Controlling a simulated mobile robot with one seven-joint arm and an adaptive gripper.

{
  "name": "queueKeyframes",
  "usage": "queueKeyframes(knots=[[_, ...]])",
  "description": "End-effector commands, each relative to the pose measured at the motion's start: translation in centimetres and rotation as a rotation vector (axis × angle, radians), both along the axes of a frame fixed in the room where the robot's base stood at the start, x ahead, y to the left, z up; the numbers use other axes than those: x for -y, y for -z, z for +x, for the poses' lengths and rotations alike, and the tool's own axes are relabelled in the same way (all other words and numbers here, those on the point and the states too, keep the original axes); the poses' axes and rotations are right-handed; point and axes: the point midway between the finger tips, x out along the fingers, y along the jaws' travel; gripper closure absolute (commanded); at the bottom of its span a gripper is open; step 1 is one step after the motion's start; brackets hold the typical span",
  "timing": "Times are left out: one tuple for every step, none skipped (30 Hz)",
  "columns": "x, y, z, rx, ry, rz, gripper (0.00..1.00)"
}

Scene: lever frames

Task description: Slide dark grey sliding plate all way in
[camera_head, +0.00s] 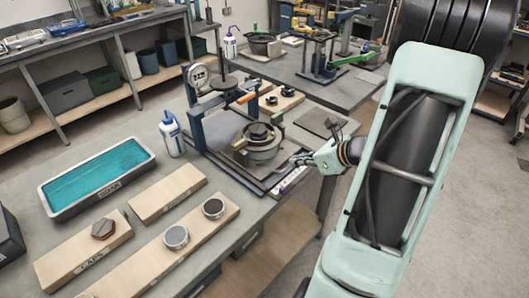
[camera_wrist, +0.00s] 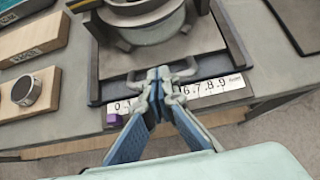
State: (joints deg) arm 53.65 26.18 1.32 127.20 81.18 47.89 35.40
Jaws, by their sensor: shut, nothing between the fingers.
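The dark grey sliding plate (camera_wrist: 115,62) lies flat in a blue-framed press fixture (camera_head: 193,118) on the workbench. A round grey metal pot (camera_wrist: 150,27) with a dark knob sits on it. My gripper (camera_wrist: 166,85) is at the plate's front edge, by a thin handle bar, with its fingers shut and nothing held. Whether the fingertips touch the plate or bar I cannot tell. In the head view my gripper (camera_head: 303,159) is at the fixture's front right. A white number scale (camera_wrist: 215,86) runs along the front, partly hidden behind the fingers, with a purple marker (camera_wrist: 114,120) at its left end.
A white bottle (camera_head: 172,135) stands left of the fixture. A teal-filled tray (camera_head: 97,176) and wooden boards (camera_head: 168,192) with round parts lie further left. A flat dark plate (camera_head: 325,122) lies to the right. The bench's front edge is close below my gripper.

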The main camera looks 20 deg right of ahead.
Motion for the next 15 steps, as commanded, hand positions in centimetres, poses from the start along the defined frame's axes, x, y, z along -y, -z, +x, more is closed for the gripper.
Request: queueKeyframes(knots=[[-0.2, 0.0, 0.3, 0.001, -0.002, 0.001, 1.00], [-0.2, 0.0, 0.4, 0.001, -0.002, 0.001, 1.00], [-0.3, 0.0, 0.6, 0.001, -0.002, 0.001, 1.00], [-0.3, 0.0, 0.7, 0.000, -0.002, 0.002, 1.00], [-0.4, 0.0, 0.8, 0.000, -0.002, 0.002, 1.00], [-0.4, 0.0, 1.0, 0.001, -0.001, 0.001, 1.00], [-0.5, 0.0, 1.1, 0.000, 0.000, 0.002, 1.00], [-0.5, 0.0, 1.2, 0.001, -0.001, 0.001, 1.00], [-0.6, 0.0, 1.4, 0.000, -0.001, 0.001, 1.00], [-0.6, 0.0, 1.5, 0.000, -0.001, 0.001, 1.00], [-0.7, 0.1, 1.6, 0.000, -0.001, 0.001, 1.00], [-0.8, 0.1, 1.8, 0.000, -0.001, 0.000, 1.00], [-0.8, 0.1, 1.9, 0.000, -0.001, 0.000, 1.00], [-0.9, 0.1, 2.0, 0.000, -0.001, 0.000, 1.00], [-1.0, 0.1, 2.2, 0.000, -0.001, 0.000, 1.00]])
